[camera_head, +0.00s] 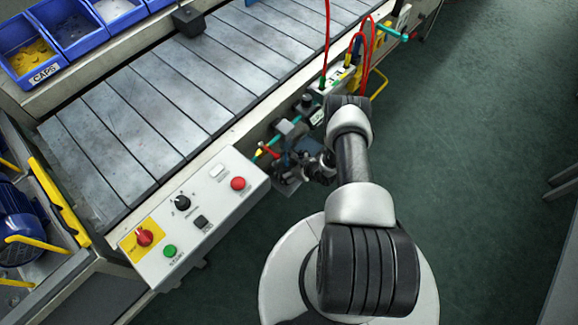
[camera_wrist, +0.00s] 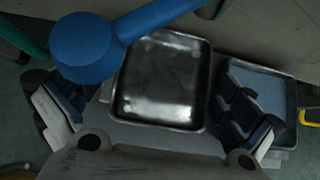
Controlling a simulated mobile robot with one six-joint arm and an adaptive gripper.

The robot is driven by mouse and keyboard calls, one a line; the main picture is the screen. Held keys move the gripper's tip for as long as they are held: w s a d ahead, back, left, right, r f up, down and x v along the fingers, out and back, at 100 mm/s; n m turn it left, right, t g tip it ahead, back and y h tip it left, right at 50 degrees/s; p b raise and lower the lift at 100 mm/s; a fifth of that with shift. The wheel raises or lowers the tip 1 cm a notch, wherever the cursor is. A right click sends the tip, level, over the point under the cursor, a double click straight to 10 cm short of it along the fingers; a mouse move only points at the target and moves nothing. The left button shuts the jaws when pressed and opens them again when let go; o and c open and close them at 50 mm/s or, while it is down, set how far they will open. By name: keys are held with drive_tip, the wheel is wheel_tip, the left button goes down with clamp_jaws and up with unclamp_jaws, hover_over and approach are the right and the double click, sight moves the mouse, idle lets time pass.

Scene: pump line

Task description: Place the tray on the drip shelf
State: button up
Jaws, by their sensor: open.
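A shallow, shiny metal tray (camera_wrist: 160,82) with a raised rim lies in the middle of the wrist view. My gripper (camera_wrist: 152,100) is open, with one dark-padded finger on each side of the tray; I cannot tell whether they touch it. In the head view my gripper (camera_head: 318,166) is at the conveyor's side, low beside the control box, and the tray cannot be made out clearly there. A second shallow, blue-grey pan (camera_wrist: 272,92) shows beyond the right finger. I cannot tell which surface is the drip shelf.
A blue round-ended part (camera_wrist: 85,46) with a bar crosses close above the tray's upper left. The control box (camera_head: 195,215), small valves and pipes (camera_head: 290,132) and red cables (camera_head: 368,62) crowd the conveyor's side.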

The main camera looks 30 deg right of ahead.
drive_tip(key=shift+s+r, duration=0.1)
drive_tip(key=shift+r, duration=0.25)
drive_tip(key=p+v, duration=0.4)
drive_tip(key=v, duration=0.7)
drive_tip(key=shift+s+d+p, duration=0.15)
drive_tip(key=shift+s+p, duration=0.1)
drive_tip(key=shift+p, duration=0.15)
drive_tip(key=shift+r, duration=0.15)
